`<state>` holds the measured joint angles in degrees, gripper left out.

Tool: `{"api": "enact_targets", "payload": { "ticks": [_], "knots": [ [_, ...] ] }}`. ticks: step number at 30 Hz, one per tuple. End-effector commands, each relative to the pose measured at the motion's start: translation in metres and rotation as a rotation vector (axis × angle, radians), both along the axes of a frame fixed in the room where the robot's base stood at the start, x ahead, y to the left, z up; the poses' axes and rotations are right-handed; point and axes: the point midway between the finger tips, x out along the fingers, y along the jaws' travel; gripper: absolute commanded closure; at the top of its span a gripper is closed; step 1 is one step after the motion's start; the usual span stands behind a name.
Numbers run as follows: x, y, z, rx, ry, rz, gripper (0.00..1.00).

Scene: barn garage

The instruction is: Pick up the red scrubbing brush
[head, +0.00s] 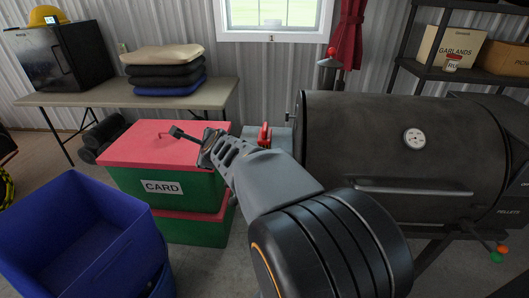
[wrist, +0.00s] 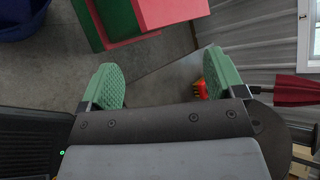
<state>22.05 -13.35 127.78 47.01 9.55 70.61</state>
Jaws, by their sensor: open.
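No red scrubbing brush can be made out for certain. A small red item (head: 265,136) shows in the head view between the red-lidded box and the grill, by a pale grey surface. A small red and yellow item (wrist: 201,88) shows in the wrist view, partly hidden by the right fingertip; it may be the same item. My gripper (head: 193,138) is in front of the red lid in the head view.
A green box with a red lid (head: 130,143), marked CARD, stands behind a blue bin (head: 75,240). A black grill (head: 370,140) fills the right. A table (head: 60,98) with folded cushions (head: 163,74) stands at the back left. A shelf (head: 440,80) holds cardboard boxes.

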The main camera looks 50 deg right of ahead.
Motion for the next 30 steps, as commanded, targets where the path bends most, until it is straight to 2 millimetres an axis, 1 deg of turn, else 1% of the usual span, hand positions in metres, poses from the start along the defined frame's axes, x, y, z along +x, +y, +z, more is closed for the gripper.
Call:
{"api": "enact_targets", "payload": {
  "ticks": [1,2,3,6,9,13,17,24,30],
  "knots": [
    [0.004,-0.030,-0.025,0.115,-0.073,-0.167,0.12],
    [0.005,-0.046,-0.030,0.182,-0.121,-0.261,0.12],
    [0.004,-0.066,-0.035,0.266,-0.183,-0.379,0.12],
    [-0.003,-0.111,-0.050,0.435,-0.326,-0.633,0.12],
    [-0.013,-0.145,-0.062,0.568,-0.453,-0.823,0.12],
    [-0.024,-0.172,-0.073,0.672,-0.566,-0.981,0.12],
    [-0.024,-0.191,-0.082,0.720,-0.620,-1.052,0.12],
    [-0.001,-0.225,-0.098,0.731,-0.632,-1.068,0.12],
    [0.014,-0.242,-0.107,0.730,-0.631,-1.065,0.12]
  ]
}}
